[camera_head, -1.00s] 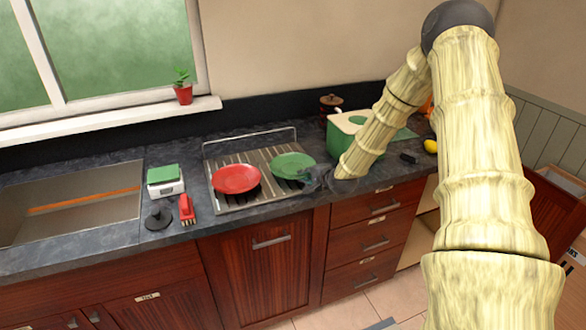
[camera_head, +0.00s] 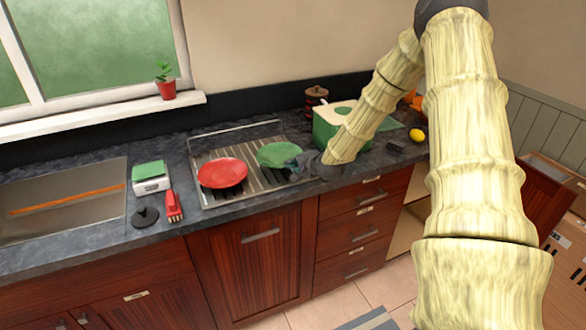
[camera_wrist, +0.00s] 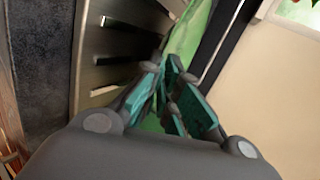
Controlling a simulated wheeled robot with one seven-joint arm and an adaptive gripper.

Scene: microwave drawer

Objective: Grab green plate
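The green plate (camera_head: 276,154) is over the right side of the metal drying rack (camera_head: 207,197), tilted and apparently a little above it. My gripper (camera_head: 299,164) comes from the right and is shut on the plate's right edge. In the wrist view the fingers (camera_wrist: 176,92) are close together, with the green plate (camera_wrist: 187,38) seen nearly edge-on between and beyond them. The fingers hide part of its rim.
A red plate (camera_head: 222,173) lies on the rack to the left. A wire rail stands behind the rack. A green box (camera_head: 325,132) and a brown jar (camera_head: 316,98) stand behind my arm.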

